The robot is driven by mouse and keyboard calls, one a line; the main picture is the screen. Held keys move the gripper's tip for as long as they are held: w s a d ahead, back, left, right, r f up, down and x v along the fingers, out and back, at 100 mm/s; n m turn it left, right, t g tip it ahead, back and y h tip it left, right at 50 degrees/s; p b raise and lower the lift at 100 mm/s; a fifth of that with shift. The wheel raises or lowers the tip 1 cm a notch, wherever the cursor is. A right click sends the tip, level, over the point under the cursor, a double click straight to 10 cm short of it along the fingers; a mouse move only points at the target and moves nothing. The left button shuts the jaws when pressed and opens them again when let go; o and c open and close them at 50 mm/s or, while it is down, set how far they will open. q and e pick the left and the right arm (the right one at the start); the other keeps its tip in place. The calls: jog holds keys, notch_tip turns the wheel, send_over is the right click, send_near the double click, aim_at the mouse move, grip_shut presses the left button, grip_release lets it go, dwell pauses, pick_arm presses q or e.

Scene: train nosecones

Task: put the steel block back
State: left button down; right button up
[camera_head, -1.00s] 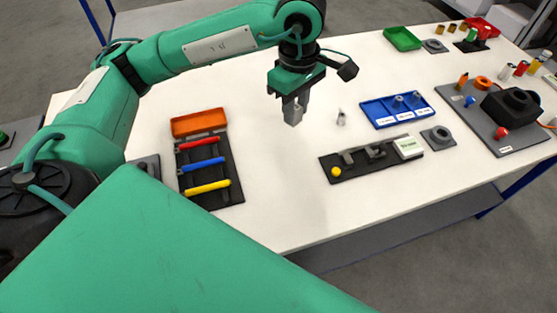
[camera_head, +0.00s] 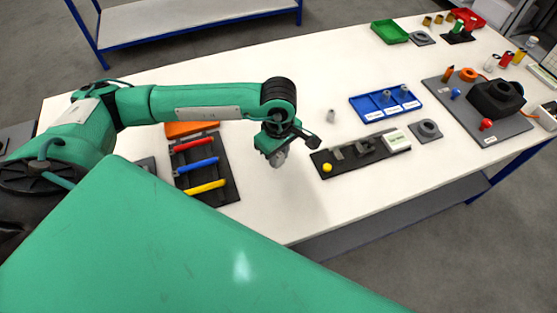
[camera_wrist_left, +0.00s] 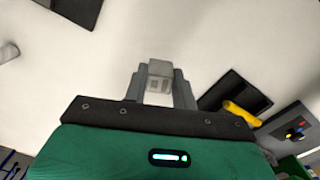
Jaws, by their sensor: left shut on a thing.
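My left gripper (camera_head: 274,152) is shut on the grey steel block (camera_wrist_left: 159,72), holding it over the bare table, left of the black fixture. In the left wrist view the block sits between the two fingers (camera_wrist_left: 160,90). In the head view the block (camera_head: 279,161) is a small grey shape under the gripper. The black fixture (camera_head: 343,163) has raised grey parts, a yellow ball (camera_head: 327,167) at its near left end and a white labelled box (camera_head: 397,140) at its right end. My right gripper is not in view.
A tool tray (camera_head: 222,164) with red, blue and yellow handles lies left of my gripper. A small grey cylinder (camera_head: 331,116) stands behind the fixture, near a blue tray (camera_head: 372,115). A grey ring block (camera_head: 428,129) sits right of the fixture. Bare table (camera_head: 275,205) lies in front.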

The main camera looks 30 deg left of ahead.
pick_arm(q)
jog(key=shift+f, duration=0.4)
notch_tip(320, 180, down, 3)
jog(key=shift+f+p, duration=0.1)
jog(key=shift+p, duration=0.4)
jog(key=shift+f, duration=0.1)
jog(key=shift+f+b, duration=0.1)
jog(key=shift+b, duration=0.2)
jog(key=c, duration=1.1)
grip_release()
